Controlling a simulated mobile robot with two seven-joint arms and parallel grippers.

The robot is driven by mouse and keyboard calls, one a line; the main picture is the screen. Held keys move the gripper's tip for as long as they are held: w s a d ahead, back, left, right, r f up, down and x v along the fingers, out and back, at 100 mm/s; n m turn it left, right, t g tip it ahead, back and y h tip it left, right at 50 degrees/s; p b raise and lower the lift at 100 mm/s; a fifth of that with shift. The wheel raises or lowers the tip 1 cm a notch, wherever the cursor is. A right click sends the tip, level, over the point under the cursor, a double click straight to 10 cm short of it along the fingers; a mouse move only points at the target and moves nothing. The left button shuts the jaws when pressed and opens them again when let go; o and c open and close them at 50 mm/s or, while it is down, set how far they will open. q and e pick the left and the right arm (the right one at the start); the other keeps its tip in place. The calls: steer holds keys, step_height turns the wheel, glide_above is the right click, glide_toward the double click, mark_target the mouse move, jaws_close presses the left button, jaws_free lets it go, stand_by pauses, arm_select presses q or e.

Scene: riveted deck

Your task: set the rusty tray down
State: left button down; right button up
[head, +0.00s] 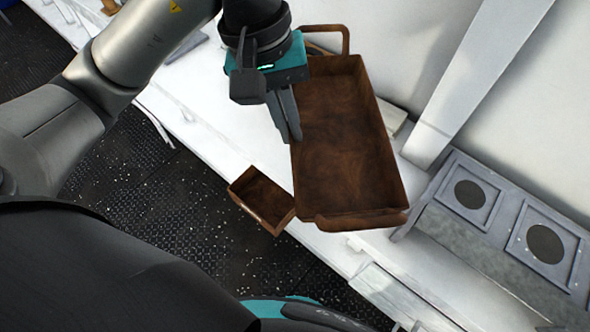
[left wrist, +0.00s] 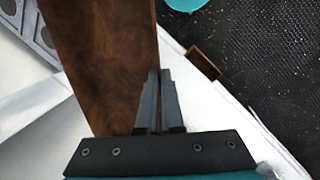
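The rusty tray (head: 345,130) is a long brown open box with a loop handle at each end. It is empty and looks raised over the white bench; the exact gap cannot be told. My left gripper (head: 294,137) reaches down at the tray's left long wall, its fingers close together with the wall's edge between them. In the left wrist view the tray (left wrist: 105,60) hangs left of the finger gap, and the left gripper (left wrist: 159,75) is closed on its rim. My right gripper is in neither view.
A small brown open box (head: 248,186) sits at the front edge of the white bench (head: 225,125), left of the tray. A grey unit with round dark openings (head: 470,195) stands right. A slanted white beam (head: 480,80) rises behind. Dark riveted floor (head: 150,200) lies in front.

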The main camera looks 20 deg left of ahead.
arm_select(q)
steer(key=a+x, duration=0.1)
steer(key=x, duration=0.3)
steer(key=a+x, duration=0.1)
steer(key=x, duration=0.4)
steer(key=a+x, duration=0.1)
steer(key=x, duration=0.4)
steer(key=shift+w+f, duration=0.15)
steer(key=shift+f, duration=0.35)
steer(key=shift+b, duration=0.3)
steer(key=shift+f, duration=0.2)
steer(key=c, duration=1.1)
jaws_free()
steer(key=shift+r, duration=0.15)
